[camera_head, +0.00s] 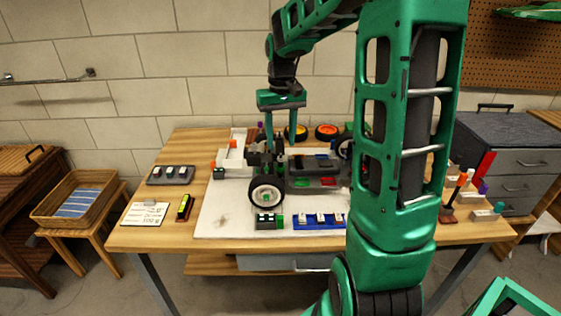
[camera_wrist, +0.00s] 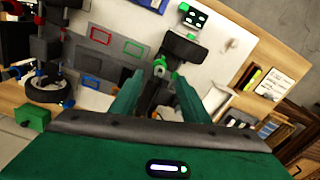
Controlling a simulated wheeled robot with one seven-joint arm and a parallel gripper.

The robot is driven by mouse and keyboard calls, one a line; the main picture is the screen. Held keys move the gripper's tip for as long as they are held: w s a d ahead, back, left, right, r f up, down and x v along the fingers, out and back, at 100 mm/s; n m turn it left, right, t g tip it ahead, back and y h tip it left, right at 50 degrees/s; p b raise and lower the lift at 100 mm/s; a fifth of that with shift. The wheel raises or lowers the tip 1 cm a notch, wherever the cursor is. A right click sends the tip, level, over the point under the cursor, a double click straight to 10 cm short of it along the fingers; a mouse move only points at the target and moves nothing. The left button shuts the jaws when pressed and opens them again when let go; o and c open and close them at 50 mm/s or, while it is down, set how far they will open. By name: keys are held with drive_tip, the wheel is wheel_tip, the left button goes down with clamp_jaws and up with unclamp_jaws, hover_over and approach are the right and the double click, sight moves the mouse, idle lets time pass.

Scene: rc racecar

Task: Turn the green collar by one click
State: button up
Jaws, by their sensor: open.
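The racecar's dark chassis (camera_head: 318,172) lies on a white mat on the workbench, its near wheel (camera_head: 266,194) facing the head camera. My gripper (camera_head: 280,146) points down over the left part of the car. In the wrist view, my gripper (camera_wrist: 157,80) has its two green fingers apart, with a dark upright car part (camera_wrist: 151,92) showing between them. A small green ring-like piece (camera_wrist: 158,70), likely the green collar, shows near the fingertips. Contact with it cannot be told. In the head view the collar is not clearly visible.
A blue tray (camera_head: 320,220) and a small dark block (camera_head: 265,220) lie at the mat's front. A white card (camera_head: 144,214), a yellow-black tool (camera_head: 184,207) and a grey tray (camera_head: 170,175) lie left. The mat's left front is clear.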

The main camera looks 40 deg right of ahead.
sight(281, 166)
wheel_tip(281, 166, down, 8)
drive_tip(key=shift+f, duration=0.2)
idle(0.3)
